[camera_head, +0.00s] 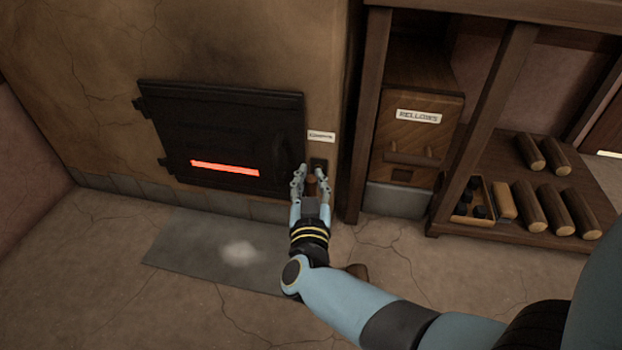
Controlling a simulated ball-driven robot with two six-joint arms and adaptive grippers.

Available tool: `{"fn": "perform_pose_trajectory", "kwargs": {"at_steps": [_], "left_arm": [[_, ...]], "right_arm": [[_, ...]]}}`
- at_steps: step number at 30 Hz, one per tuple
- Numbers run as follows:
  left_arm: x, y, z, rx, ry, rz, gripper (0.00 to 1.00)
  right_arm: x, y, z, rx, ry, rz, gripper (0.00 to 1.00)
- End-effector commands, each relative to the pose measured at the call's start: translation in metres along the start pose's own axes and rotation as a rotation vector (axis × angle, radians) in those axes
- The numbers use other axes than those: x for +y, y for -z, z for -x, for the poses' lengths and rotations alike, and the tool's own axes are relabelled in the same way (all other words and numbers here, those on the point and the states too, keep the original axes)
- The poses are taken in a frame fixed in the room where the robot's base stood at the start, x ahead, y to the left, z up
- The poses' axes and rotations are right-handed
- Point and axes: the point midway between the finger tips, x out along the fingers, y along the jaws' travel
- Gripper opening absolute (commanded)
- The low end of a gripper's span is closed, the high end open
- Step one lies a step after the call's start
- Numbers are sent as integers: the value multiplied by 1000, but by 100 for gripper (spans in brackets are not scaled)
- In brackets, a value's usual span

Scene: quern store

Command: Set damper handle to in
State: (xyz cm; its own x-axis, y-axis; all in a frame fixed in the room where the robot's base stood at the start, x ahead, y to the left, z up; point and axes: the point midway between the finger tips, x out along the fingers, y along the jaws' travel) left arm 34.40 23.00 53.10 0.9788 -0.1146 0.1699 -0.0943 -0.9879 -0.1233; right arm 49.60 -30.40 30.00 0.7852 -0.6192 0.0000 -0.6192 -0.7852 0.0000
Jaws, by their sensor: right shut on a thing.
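The damper handle (312,187) shows as a small brown knob between my right gripper's fingers, low on the stove wall. A dark plate (318,164) sits just above it, under a small white label (321,136) too small to read surely. My right gripper (312,180) is shut on the handle, and its fingers hide much of it. How far in or out the handle stands is hard to tell. My left gripper is not in view.
A black stove door (220,130) with a glowing red slot is left of the gripper. A grey floor plate (190,245) lies below. A wooden bellows box (418,130) and a shelf with several logs (560,205) stand at the right.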

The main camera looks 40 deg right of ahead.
Motion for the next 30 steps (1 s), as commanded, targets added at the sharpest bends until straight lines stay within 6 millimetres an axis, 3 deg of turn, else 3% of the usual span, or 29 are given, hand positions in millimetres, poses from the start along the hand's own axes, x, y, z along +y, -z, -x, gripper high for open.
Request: {"fn": "perform_pose_trajectory", "kwargs": {"at_steps": [21, 26, 30], "left_arm": [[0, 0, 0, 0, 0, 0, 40], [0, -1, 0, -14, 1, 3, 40], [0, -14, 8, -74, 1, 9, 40]], "right_arm": [[2, 0, -1, 1, -3, 2, 0], [6, 0, -20, 4, -2, 2, 0], [11, 0, -41, 2, -3, 3, 0]]}}
